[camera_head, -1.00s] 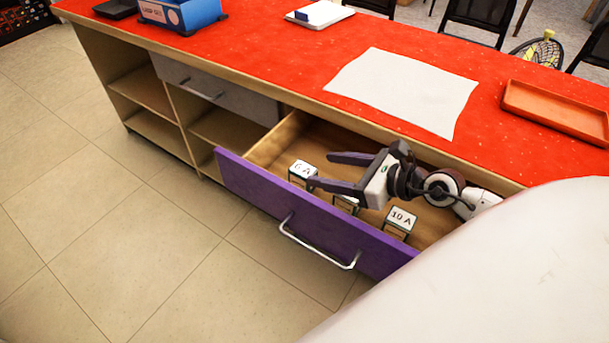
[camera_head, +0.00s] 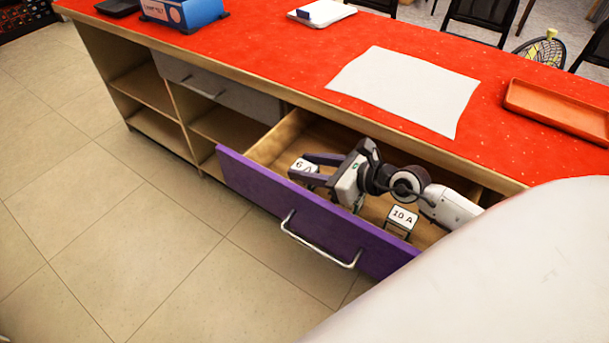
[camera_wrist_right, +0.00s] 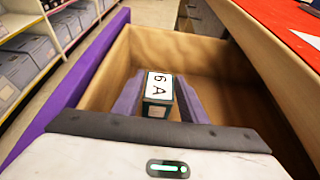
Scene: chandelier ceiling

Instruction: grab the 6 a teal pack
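The 6 A pack (camera_head: 303,166) is a small box with a white top labelled "6 A", standing in the open purple-fronted drawer (camera_head: 300,212) near its left end. In the right wrist view the pack (camera_wrist_right: 158,88) shows dark teal edges. My right gripper (camera_head: 314,168) is inside the drawer, its two purple fingers open, one on each side of the pack. In the wrist view the fingers (camera_wrist_right: 158,98) straddle it; I cannot tell whether they touch it. My left gripper is not in view.
A 10 A pack (camera_head: 402,218) stands in the drawer to the right, below my right arm. The drawer walls and purple front enclose the gripper closely. The red counter (camera_head: 290,60) above holds a white sheet (camera_head: 405,90) and an orange tray (camera_head: 560,112).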

